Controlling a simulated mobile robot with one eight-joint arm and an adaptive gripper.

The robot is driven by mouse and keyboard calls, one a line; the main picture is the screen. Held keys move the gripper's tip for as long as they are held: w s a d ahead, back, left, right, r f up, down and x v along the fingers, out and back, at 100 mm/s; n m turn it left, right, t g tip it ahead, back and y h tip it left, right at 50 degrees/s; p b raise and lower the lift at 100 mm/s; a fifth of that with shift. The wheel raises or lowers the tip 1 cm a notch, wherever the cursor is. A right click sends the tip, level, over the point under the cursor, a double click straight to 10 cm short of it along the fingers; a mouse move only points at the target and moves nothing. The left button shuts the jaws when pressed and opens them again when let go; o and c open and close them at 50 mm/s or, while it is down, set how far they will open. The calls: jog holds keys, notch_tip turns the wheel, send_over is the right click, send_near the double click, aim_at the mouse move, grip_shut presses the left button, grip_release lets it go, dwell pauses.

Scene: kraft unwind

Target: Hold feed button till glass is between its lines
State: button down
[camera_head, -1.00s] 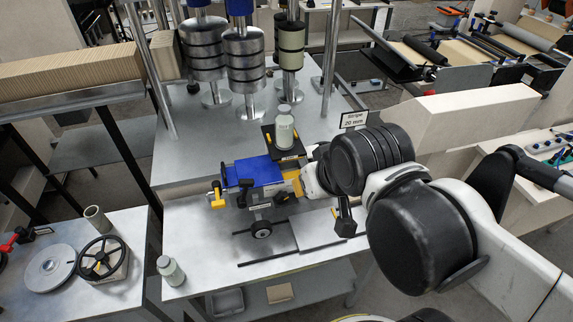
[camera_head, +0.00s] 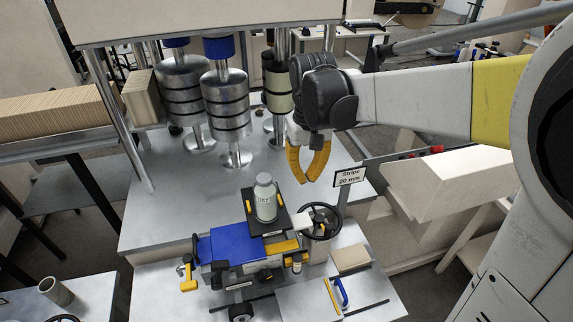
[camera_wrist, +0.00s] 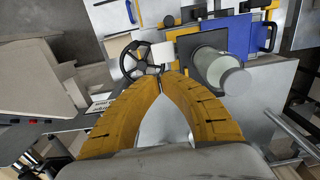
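My gripper (camera_head: 306,180) hangs above the steel table, its yellow fingers pointing down and their tips together; nothing shows between them. It also shows in the wrist view (camera_wrist: 160,78). A pale bottle (camera_head: 266,203) with a grey cap stands upright on a black plate (camera_head: 283,221) by the blue machine (camera_head: 226,243), left of and below my gripper in the head view. The bottle shows in the wrist view (camera_wrist: 214,66) right of the fingertips. A black handwheel (camera_head: 320,222) sits right of the plate. I cannot tell which part is the feed button, or make out the glass's lines.
A sign (camera_head: 349,177) reading "Stripe 20 mm" stands right of my gripper. Metal rollers (camera_head: 225,95) stand behind. A small tan block (camera_head: 351,258) and a blue-handled tool (camera_head: 341,292) lie in front. Bare table (camera_head: 180,195) lies left of the bottle.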

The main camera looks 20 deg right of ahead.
aim_at(304, 219)
jog(key=shift+s, duration=0.15)
notch_tip(304, 219, down, 14)
jog(key=shift+r+b, duration=0.1)
jog(key=shift+b, duration=0.7)
notch_tip(304, 219, down, 3)
jog(key=shift+r+b, duration=0.15)
jog(key=shift+b, duration=1.1)
jog(key=shift+s, duration=0.2)
dwell(4.8)
